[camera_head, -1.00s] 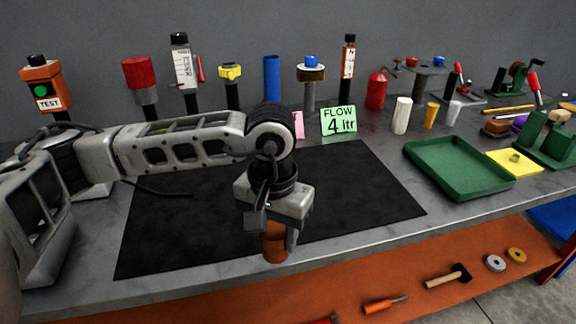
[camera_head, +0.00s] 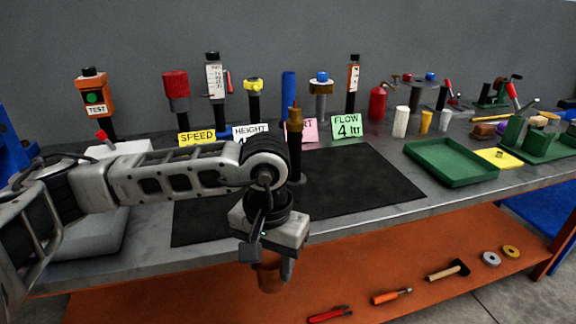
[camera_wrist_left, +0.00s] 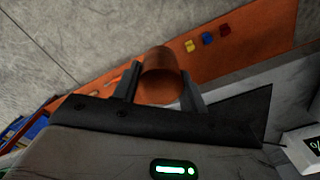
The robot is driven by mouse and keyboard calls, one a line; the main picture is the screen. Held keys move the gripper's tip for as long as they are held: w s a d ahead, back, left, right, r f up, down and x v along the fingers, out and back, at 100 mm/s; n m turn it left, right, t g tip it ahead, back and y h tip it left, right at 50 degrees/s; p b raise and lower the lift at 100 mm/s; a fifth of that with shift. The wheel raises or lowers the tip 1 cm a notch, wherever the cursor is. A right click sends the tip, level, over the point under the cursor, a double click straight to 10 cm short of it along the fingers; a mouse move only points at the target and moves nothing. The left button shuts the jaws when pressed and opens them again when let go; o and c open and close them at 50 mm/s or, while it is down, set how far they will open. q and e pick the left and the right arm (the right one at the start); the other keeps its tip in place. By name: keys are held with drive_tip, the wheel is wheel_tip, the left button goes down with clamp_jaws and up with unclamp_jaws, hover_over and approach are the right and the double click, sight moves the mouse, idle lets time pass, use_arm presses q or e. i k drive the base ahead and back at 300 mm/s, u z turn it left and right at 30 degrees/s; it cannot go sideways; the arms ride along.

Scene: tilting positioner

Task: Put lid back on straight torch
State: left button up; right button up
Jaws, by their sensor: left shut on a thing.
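My left gripper (camera_head: 271,268) is shut on a copper-brown round cup-like piece, which looks like the lid (camera_head: 268,280). It holds the lid in front of the bench's front edge, with the orange lower shelf behind it. In the left wrist view the lid (camera_wrist_left: 160,82) sits between the two fingers (camera_wrist_left: 160,92). A dark upright post with a brass-coloured tip, probably the torch (camera_head: 295,122), stands on the black mat (camera_head: 365,185) behind my left arm. My arm hides part of its lower body. The lid is apart from it. My right gripper is not in view.
A green tray (camera_head: 452,164) and a yellow pad (camera_head: 494,156) lie on the right of the bench. Several posts with coloured knobs and the FLOW sign (camera_head: 346,126) line the back. The mat's right part is clear. A hammer (camera_head: 448,271) lies on the lower shelf.

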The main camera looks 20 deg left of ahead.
sight(294, 128)
drive_tip(key=u, duration=0.7)
drive_tip(key=i, duration=0.55)
drive_tip(key=u, duration=0.05)
